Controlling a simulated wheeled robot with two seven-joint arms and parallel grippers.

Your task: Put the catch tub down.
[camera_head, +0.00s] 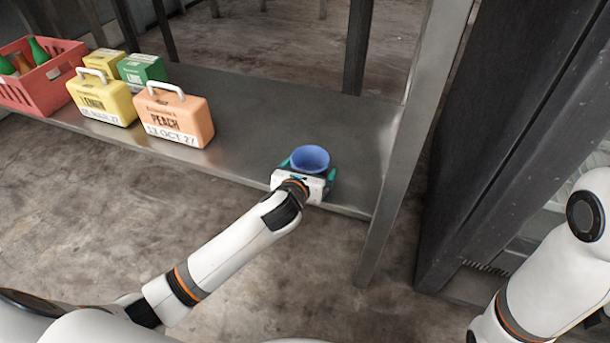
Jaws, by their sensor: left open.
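The catch tub is a round blue tub (310,158) at the right end of the metal shelf (245,120), near its front edge. It looks upright, with its open top showing. My left gripper (307,167) reaches in from the front, and its teal fingers stand open on either side of the tub. The gripper's white body hides the tub's lower front, so I cannot tell exactly how its base meets the shelf. Part of my right arm shows at the right edge, but its gripper is out of view.
A peach-coloured case (175,115), a yellow case (102,98) and smaller yellow and green boxes (141,70) stand left on the shelf. A red crate (45,82) holds bottles. A metal post (412,140) rises right of the tub. Shelf between peach case and tub is clear.

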